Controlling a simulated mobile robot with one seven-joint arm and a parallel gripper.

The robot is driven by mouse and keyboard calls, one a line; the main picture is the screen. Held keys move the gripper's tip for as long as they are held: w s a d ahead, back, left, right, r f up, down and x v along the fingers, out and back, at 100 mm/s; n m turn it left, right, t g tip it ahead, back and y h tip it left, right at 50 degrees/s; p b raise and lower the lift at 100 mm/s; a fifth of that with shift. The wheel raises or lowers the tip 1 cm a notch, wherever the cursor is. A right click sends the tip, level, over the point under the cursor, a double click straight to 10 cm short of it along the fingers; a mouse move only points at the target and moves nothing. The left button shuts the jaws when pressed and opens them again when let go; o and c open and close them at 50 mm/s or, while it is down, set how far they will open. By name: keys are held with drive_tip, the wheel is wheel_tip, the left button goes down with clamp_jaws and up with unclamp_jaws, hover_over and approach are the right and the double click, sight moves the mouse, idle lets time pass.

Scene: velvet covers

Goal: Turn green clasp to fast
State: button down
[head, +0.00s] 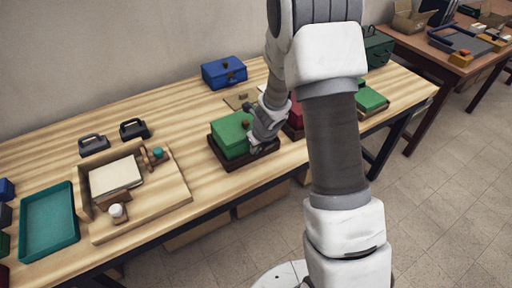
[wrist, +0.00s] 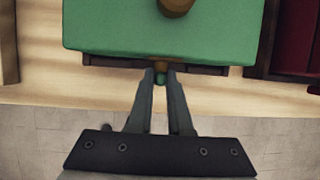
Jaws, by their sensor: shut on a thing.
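A green velvet-covered box (head: 231,135) sits in a dark wooden tray (head: 222,159) near the table's front edge. It fills the top of the wrist view (wrist: 110,25), with a brown round knob (wrist: 177,6) on its top. The small green clasp (wrist: 161,79) shows at the middle of the box's front edge, below a brown fitting (wrist: 161,64). My gripper (wrist: 161,82) is shut on the clasp, with its fingertips on either side of it. In the head view my gripper (head: 258,140) is at the box's right side, and the clasp is hidden there.
A dark red box (head: 295,115) stands just right of the green box. A blue box (head: 224,72) is behind. Another green box (head: 370,100) lies further right. A wooden tray (head: 165,213) and a teal tray (head: 48,225) are at left. Bare tabletop lies between.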

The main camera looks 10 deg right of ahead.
drive_tip(key=shift+y, duration=0.4)
drive_tip(key=c, duration=0.8)
unclamp_jaws()
drive_tip(key=shift+c, duration=0.2)
drive_tip(key=p+v, duration=0.7)
drive_tip(key=v, duration=1)
drive_tip(key=shift+w+r+p, duration=0.15)
drive_tip(key=shift+r+p, duration=0.15)
